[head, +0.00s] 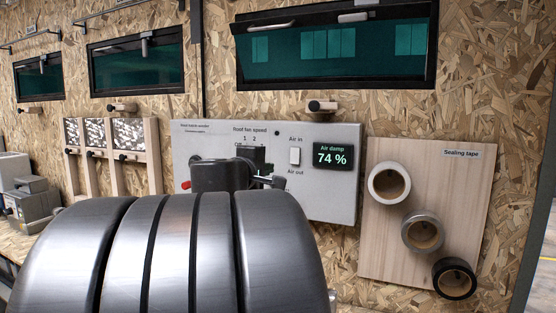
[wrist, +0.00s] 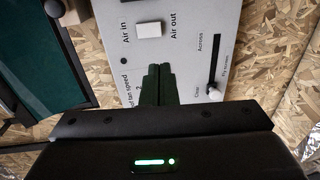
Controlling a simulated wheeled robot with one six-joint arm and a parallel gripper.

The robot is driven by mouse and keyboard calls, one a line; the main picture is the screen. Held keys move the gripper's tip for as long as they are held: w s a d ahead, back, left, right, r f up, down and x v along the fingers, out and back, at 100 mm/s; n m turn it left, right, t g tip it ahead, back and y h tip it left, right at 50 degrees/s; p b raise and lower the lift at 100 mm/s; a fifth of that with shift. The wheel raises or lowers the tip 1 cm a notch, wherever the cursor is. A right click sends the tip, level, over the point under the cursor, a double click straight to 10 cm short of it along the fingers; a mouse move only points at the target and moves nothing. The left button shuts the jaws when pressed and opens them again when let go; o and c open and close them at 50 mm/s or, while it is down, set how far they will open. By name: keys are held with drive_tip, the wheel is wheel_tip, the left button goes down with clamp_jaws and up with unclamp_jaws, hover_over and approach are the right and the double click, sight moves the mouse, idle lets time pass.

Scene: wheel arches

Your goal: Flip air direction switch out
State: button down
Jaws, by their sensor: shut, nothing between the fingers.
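The air direction switch (head: 295,156) is a small white rocker on the grey control panel (head: 345,205), between the labels "Air in" above and "Air out" below. In the wrist view the switch (wrist: 149,30) lies just beyond my fingertips, with "Air in" on its left and "Air out" on its right. Which way the rocker is tilted is hard to tell.
A display (head: 333,156) reads "Air damp 74 %" right of the switch. A slider knob (wrist: 214,93) sits on the panel at right in the wrist view. A wooden board (head: 385,240) with tape rolls hangs to the right. An open window flap (head: 340,45) is above.

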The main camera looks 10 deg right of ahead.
sight(294, 163)
drive_tip(key=shift+w+d, duration=0.2)
drive_tip(key=shift+d, duration=0.25)
drive_tip(key=p+x, duration=0.2)
drive_tip(key=x, duration=1.2)
drive_tip(key=shift+p, duration=0.3)
